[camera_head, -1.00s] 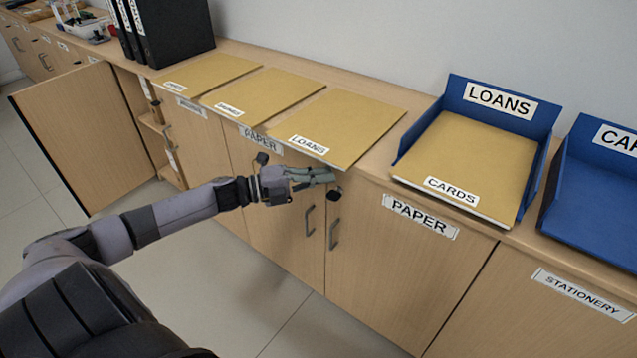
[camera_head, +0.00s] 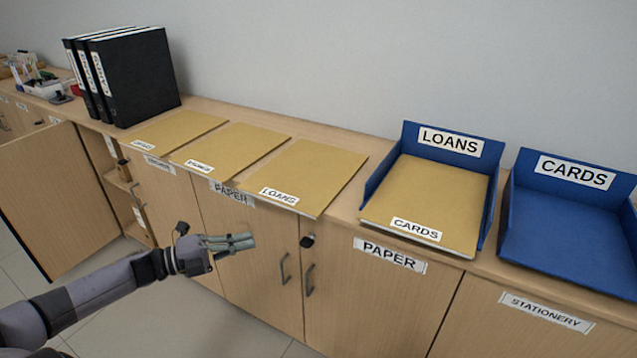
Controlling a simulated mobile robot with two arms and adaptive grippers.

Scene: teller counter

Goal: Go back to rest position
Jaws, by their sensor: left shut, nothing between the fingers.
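My left gripper (camera_head: 230,243) is shut and empty. It hangs in front of the cabinet doors, below the counter edge, with its fingers pointing right. The folder labelled LOANS (camera_head: 310,172) lies on the counter (camera_head: 345,205) above and to the right of it, apart from the fingers. My right gripper is not in view.
Two more tan folders (camera_head: 232,152) (camera_head: 172,131) lie to the left, before black binders (camera_head: 135,75). A blue LOANS tray (camera_head: 488,205) holds a folder labelled CARDS (camera_head: 430,195). The blue CARDS tray (camera_head: 565,225) is empty. A cabinet door (camera_head: 55,200) stands open at left.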

